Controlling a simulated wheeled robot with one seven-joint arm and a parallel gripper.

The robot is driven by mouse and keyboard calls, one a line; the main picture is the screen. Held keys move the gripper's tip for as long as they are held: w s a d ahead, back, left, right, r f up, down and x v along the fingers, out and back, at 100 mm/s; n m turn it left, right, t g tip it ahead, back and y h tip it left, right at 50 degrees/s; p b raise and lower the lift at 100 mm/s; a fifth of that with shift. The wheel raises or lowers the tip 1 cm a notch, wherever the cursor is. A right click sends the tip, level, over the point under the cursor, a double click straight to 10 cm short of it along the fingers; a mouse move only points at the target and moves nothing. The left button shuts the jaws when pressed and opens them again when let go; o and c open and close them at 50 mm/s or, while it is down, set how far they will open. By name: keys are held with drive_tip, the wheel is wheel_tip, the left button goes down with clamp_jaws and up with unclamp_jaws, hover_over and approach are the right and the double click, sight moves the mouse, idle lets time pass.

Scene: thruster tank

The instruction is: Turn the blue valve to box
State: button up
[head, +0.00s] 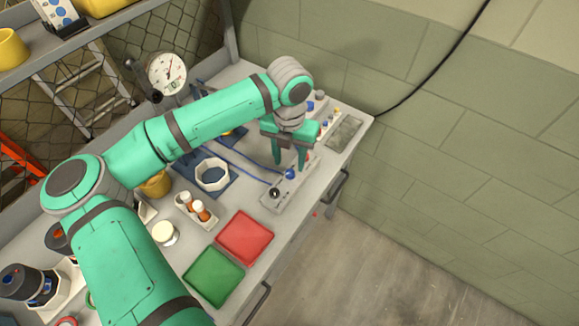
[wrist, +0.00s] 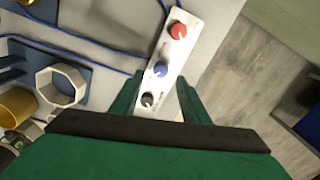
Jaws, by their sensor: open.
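The blue valve (head: 291,173) is a small round knob on a light grey panel (head: 298,190) near the bench's front edge. In the wrist view the blue valve (wrist: 160,69) sits between a red knob (wrist: 178,30) and a black knob (wrist: 147,99). Small marks beside the knobs are too small to read, so I cannot tell which way the valve points. My gripper (head: 289,160) is open and points down over the panel. In the wrist view its green fingers (wrist: 160,80) stand on either side of the panel, apart from the knob as far as I can see.
A white octagonal ring (head: 212,173) on a blue base stands left of the panel. Red (head: 245,237) and green (head: 213,276) trays lie nearer the front. A round gauge (head: 167,74) stands at the back. Blue hoses run across the bench toward the panel.

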sight(290, 172)
drive_tip(key=shift+d+f, duration=0.1)
drive_tip(key=shift+f, duration=2.25)
drive_tip(key=c, duration=1.1)
